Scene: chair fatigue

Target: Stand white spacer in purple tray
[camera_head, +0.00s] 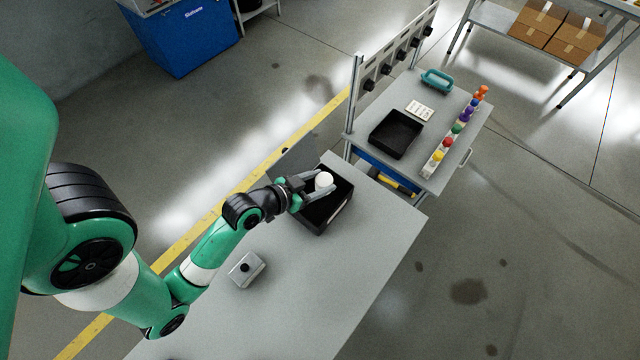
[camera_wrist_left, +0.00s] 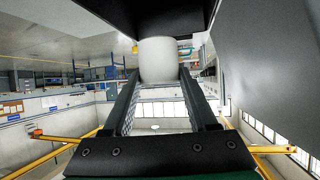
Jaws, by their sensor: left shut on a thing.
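The white spacer (camera_head: 324,180) is a short, pale cylinder in my left gripper (camera_head: 317,187). In the left wrist view the spacer (camera_wrist_left: 158,62) sits between the two finger ends, and the fingers are shut on it. I see no clearly purple tray. A black open tray (camera_head: 343,216) stands at the far end of the near table, and the gripper with the spacer is over or inside its opening. Whether the spacer touches the tray floor I cannot tell. The arm hides part of the tray's left side. My right gripper is not in view.
A small grey box with a black knob (camera_head: 246,269) sits on the near grey table (camera_head: 330,285). A second black tray (camera_head: 396,134), a teal handle (camera_head: 437,80) and a row of coloured pieces (camera_head: 457,129) are on the far table. The near table's middle is clear.

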